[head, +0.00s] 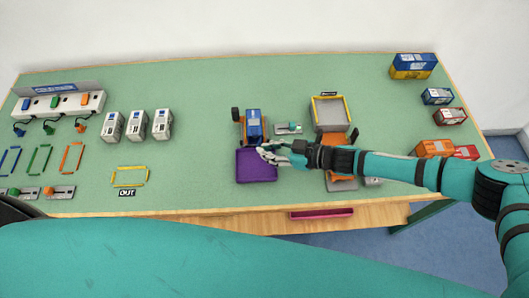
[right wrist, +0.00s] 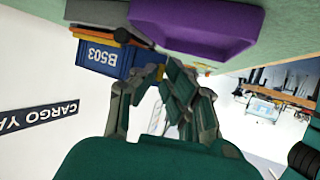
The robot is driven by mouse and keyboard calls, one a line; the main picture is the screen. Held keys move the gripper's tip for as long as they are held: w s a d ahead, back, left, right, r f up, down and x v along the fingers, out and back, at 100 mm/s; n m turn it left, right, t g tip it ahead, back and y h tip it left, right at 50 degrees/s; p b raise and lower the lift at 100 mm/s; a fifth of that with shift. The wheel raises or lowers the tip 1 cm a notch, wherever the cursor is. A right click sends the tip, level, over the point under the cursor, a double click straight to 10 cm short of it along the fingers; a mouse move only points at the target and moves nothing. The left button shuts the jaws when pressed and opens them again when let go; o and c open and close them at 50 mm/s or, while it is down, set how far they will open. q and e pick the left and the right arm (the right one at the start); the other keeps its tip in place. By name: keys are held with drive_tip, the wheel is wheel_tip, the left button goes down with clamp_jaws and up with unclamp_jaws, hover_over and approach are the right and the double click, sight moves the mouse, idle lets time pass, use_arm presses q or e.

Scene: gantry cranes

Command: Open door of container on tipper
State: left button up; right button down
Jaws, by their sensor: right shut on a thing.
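A blue container (head: 253,125) marked B503 sits on an orange tipper (head: 241,131) at the middle of the table. It also shows upside down in the right wrist view (right wrist: 103,58). A purple bin (head: 257,168) lies just in front of its near end. My right gripper (head: 266,151) reaches in from the right to that near end, above the bin's back edge. In the right wrist view its fingers (right wrist: 150,78) are shut at the container's door end, with a small yellow part beside them. The fingers hide most of the door. My left gripper is not in view.
A grey tray with a yellow rim (head: 329,112) stands right of the tipper, behind my right forearm. A small control panel (head: 288,128) lies between them. Several containers (head: 437,96) line the right side. Green tabletop (head: 195,160) left of the bin is clear.

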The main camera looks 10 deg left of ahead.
drive_tip(key=n+g+b, duration=0.1)
drive_tip(key=n+g, duration=0.1)
drive_tip(key=w+g+b, duration=0.1)
drive_tip(key=shift+d+f+n+b, duration=0.15)
drive_tip(key=shift+d+n+b, duration=0.2)
drive_tip(key=shift+n, duration=0.05)
drive_tip(key=shift+w+d+n+g+b, duration=0.1)
drive_tip(key=shift+n+g+b, duration=0.45)
drive_tip(key=shift+g, duration=0.15)
drive_tip(key=shift+r, duration=0.2)
drive_tip(key=c, duration=1.4)
unclamp_jaws()
drive_tip(key=shift+c, duration=0.2)
drive_tip(key=v, duration=1.2)
drive_tip(key=shift+o, duration=0.2)
